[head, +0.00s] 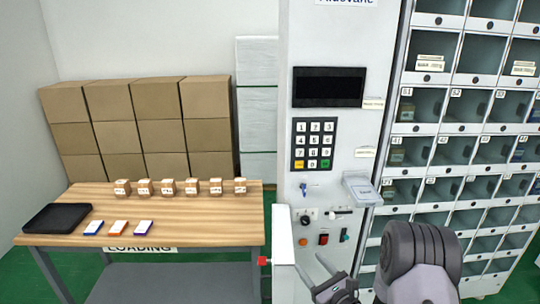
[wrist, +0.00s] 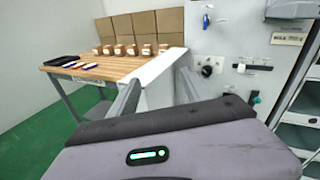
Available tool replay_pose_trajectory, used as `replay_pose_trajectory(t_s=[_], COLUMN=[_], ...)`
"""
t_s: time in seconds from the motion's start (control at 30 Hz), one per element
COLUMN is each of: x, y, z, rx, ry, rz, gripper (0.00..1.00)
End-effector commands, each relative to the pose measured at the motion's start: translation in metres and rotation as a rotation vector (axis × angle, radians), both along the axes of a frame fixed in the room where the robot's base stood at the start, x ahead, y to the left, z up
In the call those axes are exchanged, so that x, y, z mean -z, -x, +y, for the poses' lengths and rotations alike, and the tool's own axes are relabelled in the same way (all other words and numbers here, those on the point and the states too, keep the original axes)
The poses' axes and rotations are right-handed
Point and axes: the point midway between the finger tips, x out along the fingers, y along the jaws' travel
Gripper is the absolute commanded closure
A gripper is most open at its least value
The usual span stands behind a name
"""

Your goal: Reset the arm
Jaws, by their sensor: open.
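My gripper (head: 325,277) is at the bottom of the head view, in front of the lower part of the grey vending machine (head: 335,180). In the wrist view its two fingers (wrist: 162,90) are spread apart with nothing between them. My arm shows at the bottom right of the head view and hides part of the lower compartments. A white panel (head: 284,252) sticks out from the machine just left of my gripper; it also shows behind the fingers in the wrist view (wrist: 157,82).
A wooden loading table (head: 180,212) stands left, bearing a row of small brown boxes (head: 168,187), a black tray (head: 57,218) and three flat packs (head: 118,227). Large cartons (head: 150,115) are stacked behind it. The compartment wall (head: 455,130) is at right. Green floor shows around the table.

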Motion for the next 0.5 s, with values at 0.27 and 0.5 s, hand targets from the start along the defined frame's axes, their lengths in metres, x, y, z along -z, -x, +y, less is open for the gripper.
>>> replay_pose_trajectory(t_s=[0.27,0.5], x=[-0.111,-0.188], y=[0.051,0.242], z=[0.095,0.153], rx=[-0.436,-1.074], ry=[0.150,0.817], rz=[-0.097,-0.216], gripper=[0.43,0.43])
